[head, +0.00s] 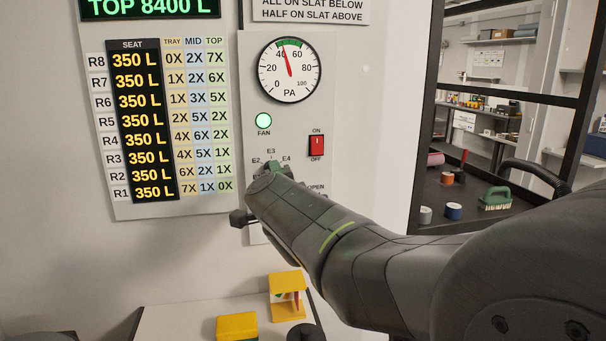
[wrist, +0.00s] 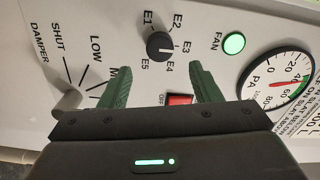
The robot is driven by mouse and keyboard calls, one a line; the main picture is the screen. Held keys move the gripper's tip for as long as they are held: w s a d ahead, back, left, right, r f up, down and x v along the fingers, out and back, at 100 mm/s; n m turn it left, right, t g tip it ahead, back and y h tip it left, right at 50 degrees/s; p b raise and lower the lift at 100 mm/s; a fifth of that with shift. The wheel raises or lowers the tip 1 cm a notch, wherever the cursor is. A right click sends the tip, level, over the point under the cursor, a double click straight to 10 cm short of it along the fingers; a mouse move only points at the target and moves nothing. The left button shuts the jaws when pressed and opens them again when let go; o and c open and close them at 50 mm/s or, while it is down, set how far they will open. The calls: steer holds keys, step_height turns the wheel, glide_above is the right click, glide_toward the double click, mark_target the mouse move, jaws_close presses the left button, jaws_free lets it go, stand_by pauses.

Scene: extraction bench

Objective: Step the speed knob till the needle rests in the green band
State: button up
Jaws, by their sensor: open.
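The PA gauge (head: 289,70) is at the top of the white panel in the head view. Its red needle points up and slightly left, between 40 and 60, at the left part of the green band. The gauge also shows in the wrist view (wrist: 272,88). The dark round speed knob (wrist: 160,45), ringed by marks E1 to E5, shows in the wrist view. Its white mark faces the E3–E4 side; I cannot tell which exactly. My gripper (wrist: 160,68) is open and empty, its green fingers apart below the knob in that view. In the head view my gripper (head: 272,168) hides the knob.
A lit green FAN lamp (head: 264,120) and a red ON/OFF switch (head: 316,146) sit close to my fingers. The damper knob (wrist: 68,102) is at the lower left in the wrist view. Yellow items (head: 237,326) are on the bench below.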

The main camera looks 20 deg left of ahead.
steer(key=p+v, duration=0.1)
steer(key=v, duration=0.5)
steer(key=shift+s+d, duration=0.25)
steer(key=shift+s, duration=0.05)
steer(key=b+x, duration=0.2)
steer(key=x, duration=1.2)
steer(key=shift+s, duration=0.25)
